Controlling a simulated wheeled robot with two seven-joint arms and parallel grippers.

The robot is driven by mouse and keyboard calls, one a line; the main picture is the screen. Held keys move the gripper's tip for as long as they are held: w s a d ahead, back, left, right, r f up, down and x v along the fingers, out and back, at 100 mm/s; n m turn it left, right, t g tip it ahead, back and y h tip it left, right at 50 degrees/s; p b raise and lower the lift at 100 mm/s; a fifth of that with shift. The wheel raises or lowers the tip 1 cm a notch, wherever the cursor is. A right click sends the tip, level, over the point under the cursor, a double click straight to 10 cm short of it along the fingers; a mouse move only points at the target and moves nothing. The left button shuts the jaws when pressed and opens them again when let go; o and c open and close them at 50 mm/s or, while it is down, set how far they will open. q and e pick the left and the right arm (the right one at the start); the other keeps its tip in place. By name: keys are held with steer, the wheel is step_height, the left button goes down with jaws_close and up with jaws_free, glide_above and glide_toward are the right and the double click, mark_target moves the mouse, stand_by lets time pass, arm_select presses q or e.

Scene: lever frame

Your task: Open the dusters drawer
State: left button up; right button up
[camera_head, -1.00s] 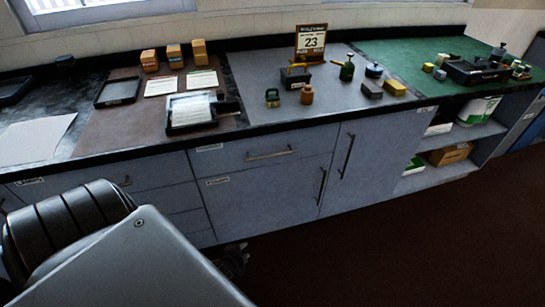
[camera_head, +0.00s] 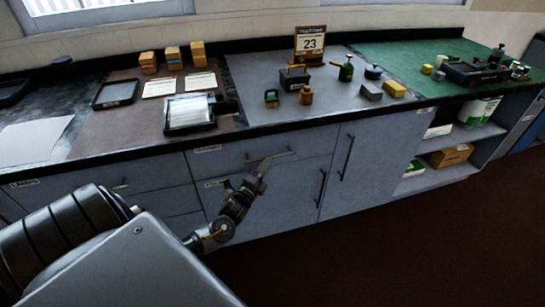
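A grey drawer (camera_head: 228,158) with a horizontal bar handle (camera_head: 284,154) sits under the counter, left of the middle; it looks closed. Its small label (camera_head: 208,149) is too small to read, so I cannot tell whether it is the dusters drawer. My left gripper (camera_head: 262,168) is in front of this drawer's lower edge, its tip just below the handle and overlapping it in the picture. I cannot tell whether it touches the handle, or whether its fingers are open or shut. My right gripper is not in view.
A cabinet door (camera_head: 262,203) with a vertical handle is below the drawer, and a taller door (camera_head: 355,175) is to its right. Another drawer front (camera_head: 150,174) is at left, partly behind my arm. The counter holds trays, boxes and a calendar (camera_head: 310,43). The floor (camera_head: 400,250) is clear.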

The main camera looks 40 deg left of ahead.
mark_target(273, 156)
arm_select(q)
steer(key=x, duration=0.5)
steer(key=shift+w, duration=0.3)
steer(key=shift+c, duration=0.3)
jaws_close()
